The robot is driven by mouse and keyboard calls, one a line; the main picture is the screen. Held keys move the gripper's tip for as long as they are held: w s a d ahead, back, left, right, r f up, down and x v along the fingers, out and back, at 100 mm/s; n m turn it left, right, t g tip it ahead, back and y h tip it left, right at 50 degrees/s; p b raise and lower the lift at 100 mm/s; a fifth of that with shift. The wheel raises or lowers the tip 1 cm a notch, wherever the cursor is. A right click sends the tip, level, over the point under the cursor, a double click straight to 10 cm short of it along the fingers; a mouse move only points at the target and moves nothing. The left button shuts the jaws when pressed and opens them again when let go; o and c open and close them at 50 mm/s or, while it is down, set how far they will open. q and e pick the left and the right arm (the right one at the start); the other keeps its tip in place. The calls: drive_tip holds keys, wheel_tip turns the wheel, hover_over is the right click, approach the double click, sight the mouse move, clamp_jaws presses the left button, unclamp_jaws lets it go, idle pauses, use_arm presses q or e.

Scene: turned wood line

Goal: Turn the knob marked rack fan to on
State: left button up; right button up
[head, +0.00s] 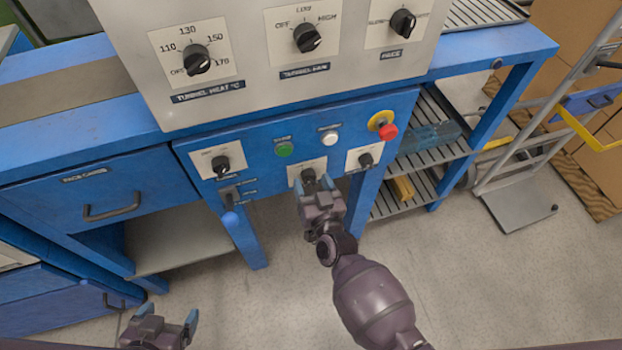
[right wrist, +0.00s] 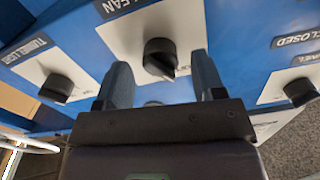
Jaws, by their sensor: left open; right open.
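The middle lower knob (head: 308,174) is black on a white plate, on the blue panel. In the right wrist view the same knob (right wrist: 160,55) stands between my fingertips, its pointer slanting down and right; the label above it is cut off and ends in what looks like "FAN". My right gripper (head: 318,187) is open at this knob, a finger on either side; it also shows in the right wrist view (right wrist: 162,82). I cannot tell whether the fingers touch it. My left gripper (head: 165,328) is open and empty, low at the left, away from the panel.
Neighbouring knobs sit left (head: 221,165) and right (head: 365,159). A green button (head: 284,149), a white button (head: 330,138) and a red emergency stop (head: 388,132) are above. The grey upper box (head: 250,105) overhangs.

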drive_tip(key=shift+w+a, duration=0.15)
drive_tip(key=shift+w, duration=0.4)
drive_tip(key=shift+c, duration=0.4)
drive_tip(key=c, duration=0.8)
drive_tip(key=shift+c, duration=0.2)
